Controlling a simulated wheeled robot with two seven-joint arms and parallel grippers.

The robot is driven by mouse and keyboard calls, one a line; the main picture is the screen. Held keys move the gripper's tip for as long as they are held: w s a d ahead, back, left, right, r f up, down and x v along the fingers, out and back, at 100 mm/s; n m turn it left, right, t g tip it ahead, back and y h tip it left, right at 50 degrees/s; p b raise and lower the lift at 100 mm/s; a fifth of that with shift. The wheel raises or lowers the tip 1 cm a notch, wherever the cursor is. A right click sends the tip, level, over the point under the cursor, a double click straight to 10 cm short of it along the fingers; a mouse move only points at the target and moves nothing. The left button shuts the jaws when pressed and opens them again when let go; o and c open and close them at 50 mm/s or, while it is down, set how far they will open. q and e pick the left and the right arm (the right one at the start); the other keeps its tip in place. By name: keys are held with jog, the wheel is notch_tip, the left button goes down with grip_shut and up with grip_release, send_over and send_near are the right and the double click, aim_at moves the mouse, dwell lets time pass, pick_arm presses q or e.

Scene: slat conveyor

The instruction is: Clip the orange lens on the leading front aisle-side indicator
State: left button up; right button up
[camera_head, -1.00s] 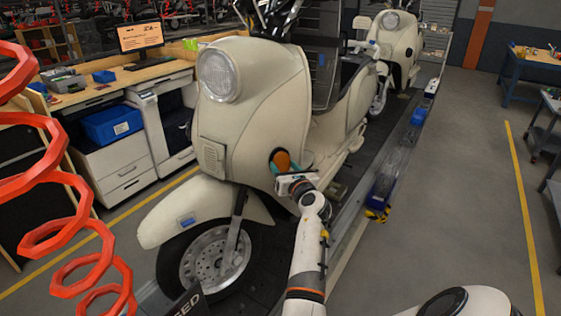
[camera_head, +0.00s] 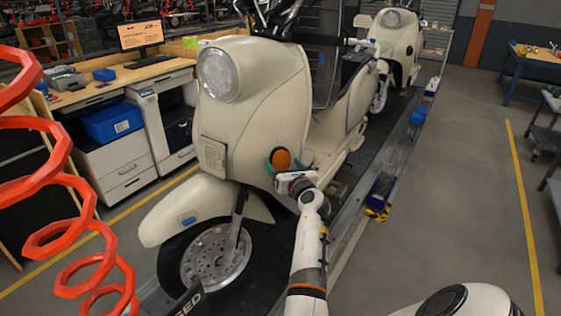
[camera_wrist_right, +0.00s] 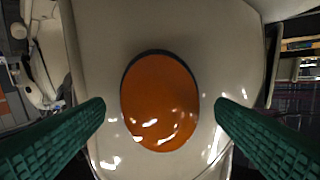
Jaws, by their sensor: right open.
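The orange lens (camera_head: 281,159) sits on the front aisle-side indicator spot of the leading cream scooter (camera_head: 262,110), on the body side behind the front wheel. In the right wrist view the oval lens (camera_wrist_right: 160,100) lies against the cream panel, with a thin dark rim along its upper edge. My right gripper (camera_head: 285,164) is open around it. Its green fingers, also in the right wrist view (camera_wrist_right: 160,108), stand on either side of the lens with clear gaps. My left gripper is not in view.
A second cream scooter (camera_head: 397,40) stands behind on the slat conveyor (camera_head: 340,215). A red coiled hose (camera_head: 60,165) hangs at the left, before a workbench (camera_head: 118,84) with a monitor. The grey aisle floor (camera_head: 450,170) at the right is clear.

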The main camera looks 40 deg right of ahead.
jog(key=shift+s, duration=0.1)
jog(key=shift+s+a+p, duration=0.1)
jog(key=shift+s+p, duration=0.2)
jog(key=shift+p, duration=0.05)
jog(key=p+v, duration=0.4)
jog(key=v, duration=0.7)
jog(key=shift+p, duration=0.3)
jog(key=shift+s, duration=0.1)
